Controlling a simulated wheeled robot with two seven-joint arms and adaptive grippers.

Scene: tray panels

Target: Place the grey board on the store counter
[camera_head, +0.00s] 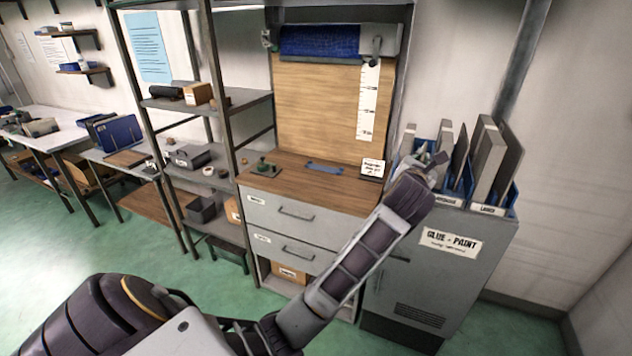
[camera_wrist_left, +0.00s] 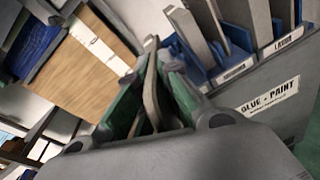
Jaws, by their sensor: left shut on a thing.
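My left gripper (camera_head: 425,158) reaches in over the left part of the blue rack on the grey cabinet. In the left wrist view its green-padded fingers (camera_wrist_left: 148,88) are shut on a thin grey board (camera_wrist_left: 151,85), seen nearly edge-on. The fingers hide much of this board, and I cannot tell whether its lower edge is still in the rack. A wooden-topped counter (camera_head: 330,187) with grey drawers stands left of the cabinet. It bears a blue handle-like piece (camera_head: 324,167), a small green tool (camera_head: 264,167) and a sign (camera_head: 372,168). My right gripper is not in view.
Several other boards (camera_head: 487,165) stand upright in the labelled blue rack (camera_head: 452,199), close right of the gripper. The grey cabinet (camera_head: 430,275) is marked "GLUE + PAINT". A wooden backboard (camera_head: 315,110) rises behind the counter. Metal shelves (camera_head: 205,165) stand left. The counter's middle front is clear.

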